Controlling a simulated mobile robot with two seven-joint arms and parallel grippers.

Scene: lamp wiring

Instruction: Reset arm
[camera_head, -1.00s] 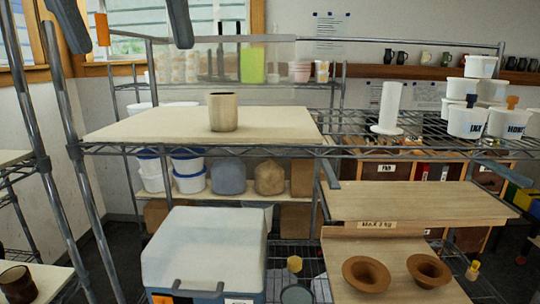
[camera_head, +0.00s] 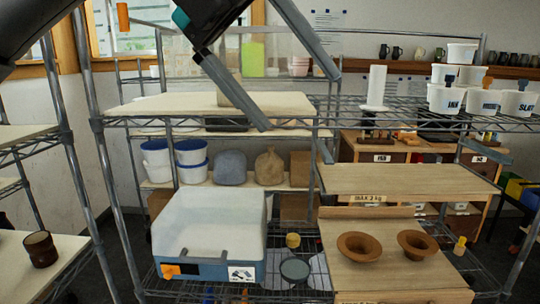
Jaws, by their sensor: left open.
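My left arm comes in from the upper left. My left gripper (camera_head: 303,103) is open and empty. Its two grey fingers slant down to the right in front of the upper shelf board (camera_head: 150,106). One finger passes in front of the beige cup (camera_head: 230,92) on that board and hides part of it. The gap between the fingertips lies right of the cup. I cannot tell whether the finger touches the cup. My right gripper is not in view.
A white cylinder on a base (camera_head: 376,88) and several labelled white tubs (camera_head: 446,99) stand on the wire shelf to the right. A dark brown mug (camera_head: 40,249) stands at the left.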

